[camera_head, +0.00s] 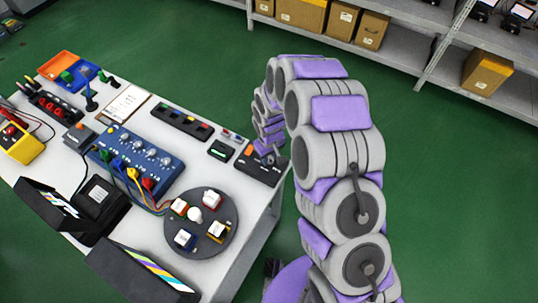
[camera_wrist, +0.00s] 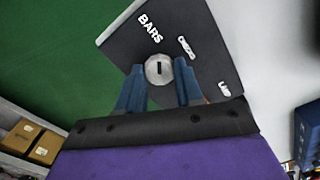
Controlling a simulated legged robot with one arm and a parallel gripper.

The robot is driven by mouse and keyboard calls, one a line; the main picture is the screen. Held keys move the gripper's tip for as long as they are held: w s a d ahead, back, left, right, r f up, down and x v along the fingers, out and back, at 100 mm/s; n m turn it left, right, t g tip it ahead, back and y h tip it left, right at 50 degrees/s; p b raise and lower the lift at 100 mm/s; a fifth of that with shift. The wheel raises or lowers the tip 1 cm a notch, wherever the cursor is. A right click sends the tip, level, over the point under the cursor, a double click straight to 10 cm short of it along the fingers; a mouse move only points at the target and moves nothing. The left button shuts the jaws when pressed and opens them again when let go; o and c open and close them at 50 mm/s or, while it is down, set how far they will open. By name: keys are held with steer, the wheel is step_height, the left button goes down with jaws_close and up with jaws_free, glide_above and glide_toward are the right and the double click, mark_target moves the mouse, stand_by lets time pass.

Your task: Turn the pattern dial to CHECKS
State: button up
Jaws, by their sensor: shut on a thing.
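The pattern dial (camera_wrist: 160,67) is a round pale knob with a dark slot, on a dark panel (camera_wrist: 205,22) in the wrist view. White lettering reads BARS above the dial and, less clearly, CHECKS to its upper right. A third word near the right edge is hard to read. The slot runs nearly upright in the picture; I cannot tell exactly which label it marks. My gripper (camera_wrist: 159,74) has its two blue fingers on either side of the dial, shut on it. In the head view the dark dial box (camera_head: 258,168) sits at the table's right edge, with my gripper over it hiding the dial.
The white table (camera_head: 225,255) also carries a round grey plate (camera_head: 204,238) with coloured blocks, a blue box (camera_head: 135,160) with cables, and a small black device (camera_head: 221,151). Shelves with cardboard boxes (camera_head: 301,12) stand at the back. Green floor (camera_head: 430,140) is clear to the right.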

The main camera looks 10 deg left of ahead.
steer(key=m+p, duration=0.1)
steer(key=m, duration=0.4)
steer(key=shift+m+p, duration=0.35)
steer(key=shift+m, duration=0.05)
steer(key=m+p, duration=0.1)
steer(key=m, duration=0.4)
stand_by(0.4)
steer(key=o, duration=1)
steer(key=shift+a, duration=0.1)
steer(key=shift+o, duration=0.2)
steer(key=shift+r, duration=0.1)
